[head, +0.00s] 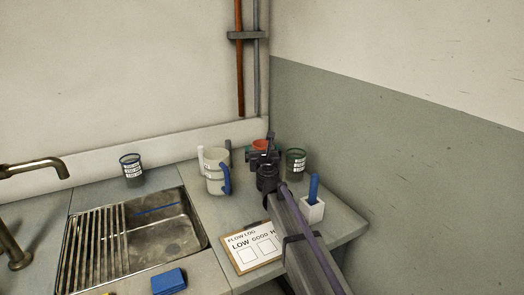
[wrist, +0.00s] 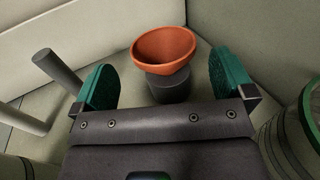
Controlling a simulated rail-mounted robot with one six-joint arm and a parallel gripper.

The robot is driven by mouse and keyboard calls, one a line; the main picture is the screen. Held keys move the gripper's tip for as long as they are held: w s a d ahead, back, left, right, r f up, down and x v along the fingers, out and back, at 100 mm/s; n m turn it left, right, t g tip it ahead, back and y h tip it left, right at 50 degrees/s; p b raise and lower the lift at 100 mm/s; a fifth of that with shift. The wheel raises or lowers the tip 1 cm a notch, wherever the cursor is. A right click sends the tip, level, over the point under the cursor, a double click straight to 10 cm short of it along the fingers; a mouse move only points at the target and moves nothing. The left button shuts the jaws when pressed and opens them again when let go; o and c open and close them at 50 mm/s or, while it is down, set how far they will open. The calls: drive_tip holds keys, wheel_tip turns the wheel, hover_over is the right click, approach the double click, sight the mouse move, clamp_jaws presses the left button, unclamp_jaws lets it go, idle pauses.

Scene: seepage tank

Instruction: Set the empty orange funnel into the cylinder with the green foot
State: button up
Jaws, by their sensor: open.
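The orange funnel (wrist: 165,48) sits mouth up in a dark grey round holder (wrist: 170,87) in the wrist view. In the head view its orange rim (head: 262,144) shows just beyond my gripper (head: 264,157). My gripper (wrist: 163,80) is open, its green finger pads to the left and right of the funnel and apart from it. The funnel's inside looks empty, though its bottom is hard to see. I cannot make out a cylinder with a green foot. A dark container with a green rim (head: 295,161) stands right of the funnel; its near side shows in the wrist view (wrist: 292,140).
A white holder with a blue item (head: 312,209) and a clipboard (head: 252,250) lie nearer. A grey upright rod (wrist: 58,72) is left of the funnel. The sink (head: 170,238) is farther left.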

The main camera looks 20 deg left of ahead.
sight(261, 141)
drive_tip(key=x, duration=0.5)
drive_tip(key=shift+w+d, duration=0.1)
drive_tip(key=shift+w, duration=0.05)
drive_tip(key=c, duration=1)
